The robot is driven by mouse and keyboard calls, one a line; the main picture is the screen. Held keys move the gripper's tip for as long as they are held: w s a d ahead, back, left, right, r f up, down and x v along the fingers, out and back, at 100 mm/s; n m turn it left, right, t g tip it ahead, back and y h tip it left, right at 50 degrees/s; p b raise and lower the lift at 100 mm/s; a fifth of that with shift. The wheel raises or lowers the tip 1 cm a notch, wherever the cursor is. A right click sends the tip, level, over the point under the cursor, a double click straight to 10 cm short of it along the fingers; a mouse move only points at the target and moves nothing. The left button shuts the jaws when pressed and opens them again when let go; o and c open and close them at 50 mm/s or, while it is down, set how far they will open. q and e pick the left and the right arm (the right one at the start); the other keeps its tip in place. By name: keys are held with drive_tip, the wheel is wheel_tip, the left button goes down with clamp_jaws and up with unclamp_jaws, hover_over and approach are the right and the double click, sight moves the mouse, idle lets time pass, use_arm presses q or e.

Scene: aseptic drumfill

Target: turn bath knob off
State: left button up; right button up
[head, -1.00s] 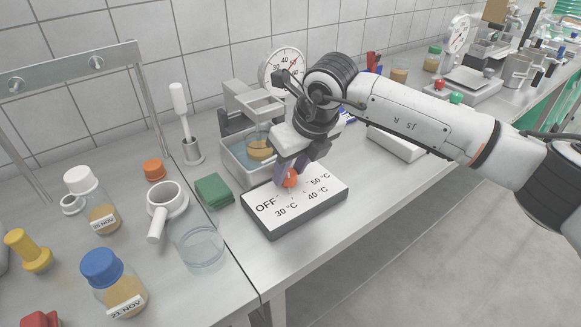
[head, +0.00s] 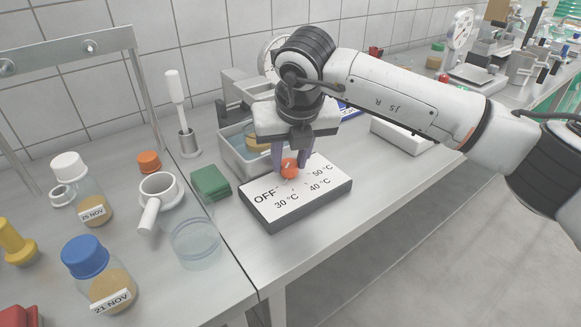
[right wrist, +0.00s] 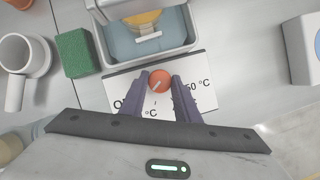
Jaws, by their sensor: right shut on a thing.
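The orange-red bath knob (head: 289,168) sits on the white control panel (head: 262,211), marked OFF, 30, 40 and 50 °C. It also shows in the right wrist view (right wrist: 159,81) with a pale pointer line across its top, slanted up to the right. I cannot tell exactly which mark it points at. My right gripper (head: 290,164) is above the panel, its purple fingers shut on the knob from both sides. The fingers also show in the right wrist view (right wrist: 160,92), partly covering the panel's lettering. My left gripper is not in view.
The metal water bath (head: 236,152), holding a flask, stands just behind the panel. A green sponge (head: 210,184), a white handled cup (head: 160,192) and a glass beaker (head: 196,243) stand to the left. The bench's front edge is close to the panel.

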drive_tip(key=shift+f+m, duration=0.1)
drive_tip(key=shift+m, duration=0.3)
drive_tip(key=shift+a+m+h+b, duration=0.1)
drive_tip(key=shift+m+h+b, duration=0.4)
drive_tip(key=shift+m+b, duration=0.3)
drive_tip(key=shift+m, duration=0.3)
drive_tip(key=shift+r, duration=0.2)
drive_tip(key=o, duration=1)
drive_tip(key=shift+o, duration=0.2)
